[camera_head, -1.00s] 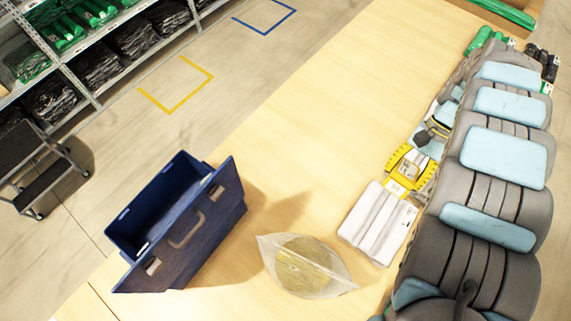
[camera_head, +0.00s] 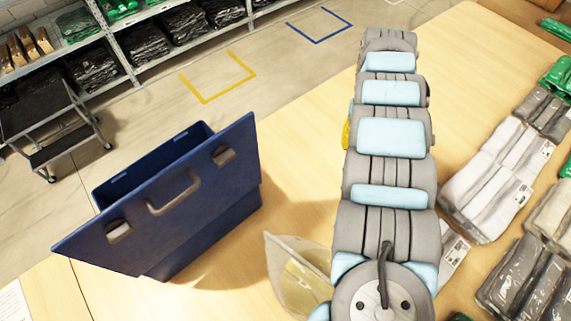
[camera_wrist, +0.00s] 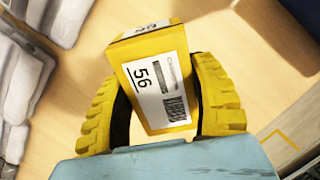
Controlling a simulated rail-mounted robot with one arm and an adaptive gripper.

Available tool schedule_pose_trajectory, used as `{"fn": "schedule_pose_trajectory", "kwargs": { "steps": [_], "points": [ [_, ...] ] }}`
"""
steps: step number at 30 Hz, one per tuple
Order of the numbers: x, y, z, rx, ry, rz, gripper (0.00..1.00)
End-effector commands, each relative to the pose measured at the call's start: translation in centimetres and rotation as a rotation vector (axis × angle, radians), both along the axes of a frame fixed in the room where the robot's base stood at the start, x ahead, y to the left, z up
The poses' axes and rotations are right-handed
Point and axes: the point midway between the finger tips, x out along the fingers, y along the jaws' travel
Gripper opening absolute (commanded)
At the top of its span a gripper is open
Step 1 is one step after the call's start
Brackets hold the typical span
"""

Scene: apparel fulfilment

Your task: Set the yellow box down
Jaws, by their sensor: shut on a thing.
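The yellow box (camera_wrist: 150,42) is in the wrist view, with a white label marked 56 and a barcode on the side facing the camera. My gripper (camera_wrist: 160,95) is shut on it, with one yellow ribbed finger on each side. The box looks held above the light wood table, tilted in the picture; I cannot tell its height. In the head view my arm hides the box, and only a sliver of a yellow finger shows at the arm's left edge.
A blue crate (camera_head: 190,215) stands on the table (camera_head: 290,140) at left. A clear bag (camera_head: 300,275) with yellowish content lies beside my arm. Packed white garments (camera_head: 490,185) and grey ones (camera_head: 525,270) lie at right. Bare table shows between crate and arm.

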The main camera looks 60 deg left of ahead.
Motion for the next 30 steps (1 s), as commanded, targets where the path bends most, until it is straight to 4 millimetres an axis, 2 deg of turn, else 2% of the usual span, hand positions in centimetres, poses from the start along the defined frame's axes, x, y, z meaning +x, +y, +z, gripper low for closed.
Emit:
{"fn": "schedule_pose_trajectory", "kwargs": {
  "steps": [1,12,16,21,25,30],
  "points": [
    [-0.8,2.0,-2.4,0.018,-0.007,0.054,0.24],
    [-7.3,14.3,-9.9,0.142,-0.038,0.428,0.24],
    [-9.8,17.6,-12.1,0.178,-0.036,0.537,0.24],
    [-12.1,20.5,-13.3,0.212,-0.036,0.631,0.24],
    [-12.9,21.5,-13.7,0.224,-0.034,0.664,0.24],
    [-13.2,21.8,-14.7,0.227,-0.031,0.675,0.24]
  ]
}}
